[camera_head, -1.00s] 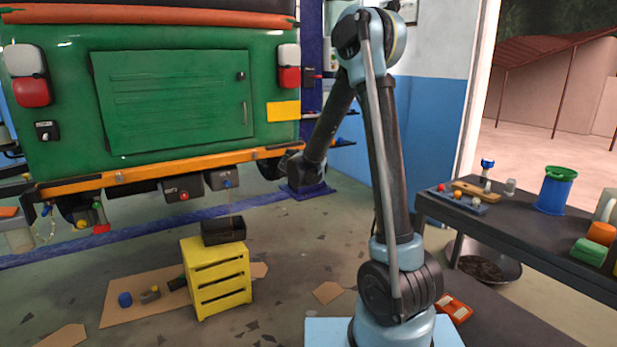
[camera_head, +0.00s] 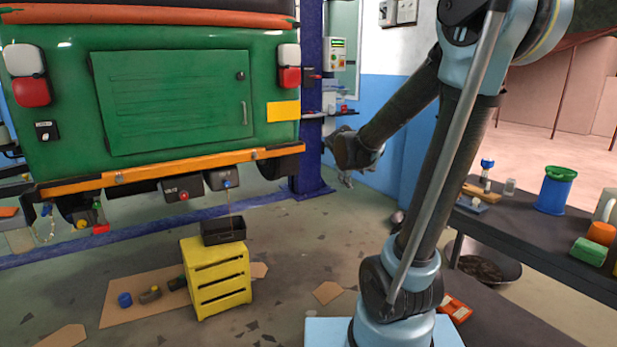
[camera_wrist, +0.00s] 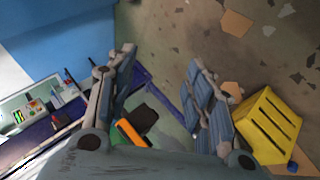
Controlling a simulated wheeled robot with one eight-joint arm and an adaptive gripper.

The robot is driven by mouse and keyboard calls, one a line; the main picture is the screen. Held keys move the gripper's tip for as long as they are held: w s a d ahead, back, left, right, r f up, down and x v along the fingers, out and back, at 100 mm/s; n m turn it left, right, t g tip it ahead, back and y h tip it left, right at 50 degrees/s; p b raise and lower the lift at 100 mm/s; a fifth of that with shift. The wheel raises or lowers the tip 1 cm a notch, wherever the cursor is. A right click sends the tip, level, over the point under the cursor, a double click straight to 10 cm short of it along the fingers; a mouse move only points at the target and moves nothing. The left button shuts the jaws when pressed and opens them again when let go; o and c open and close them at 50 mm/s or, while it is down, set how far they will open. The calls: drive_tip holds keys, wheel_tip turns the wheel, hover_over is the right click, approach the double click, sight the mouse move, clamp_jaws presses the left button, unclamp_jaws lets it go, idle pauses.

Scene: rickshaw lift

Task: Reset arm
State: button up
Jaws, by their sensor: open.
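My gripper (camera_wrist: 163,62) shows in the wrist view with its two fingers spread apart. The gripper fingers are hard to make out there. The green rickshaw (camera_head: 170,95) with its orange bumper (camera_head: 180,170) fills the left of the head view.
A yellow crate (camera_head: 217,283) with a black tray (camera_head: 223,231) on top stands below the bumper. It also shows at right in the wrist view (camera_wrist: 268,125). A dark workbench (camera_head: 540,240) with a blue bin (camera_head: 555,190) stands at the right. The floor between crate and arm is mostly clear.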

drive_tip(key=s+d+f+m+g+y, duration=0.1)
drive_tip(key=s+f+m+g, duration=0.1)
drive_tip(key=s, duration=0.8)
drive_tip(key=s+d+f+m+g+y, duration=0.1)
drive_tip(key=s+f, duration=0.4)
drive_tip(key=s, duration=0.6)
drive_tip(key=s+d+f+m+g+y, duration=0.1)
drive_tip(key=s+f+m+g, duration=0.2)
drive_tip(key=s, duration=0.7)
drive_tip(key=shift+s+f+m+g, duration=0.2)
drive_tip(key=shift+s+m+g, duration=0.15)
drive_tip(key=shift+m, duration=0.85)
drive_tip(key=shift+w+f, duration=0.2)
drive_tip(key=shift+w, duration=0.3)
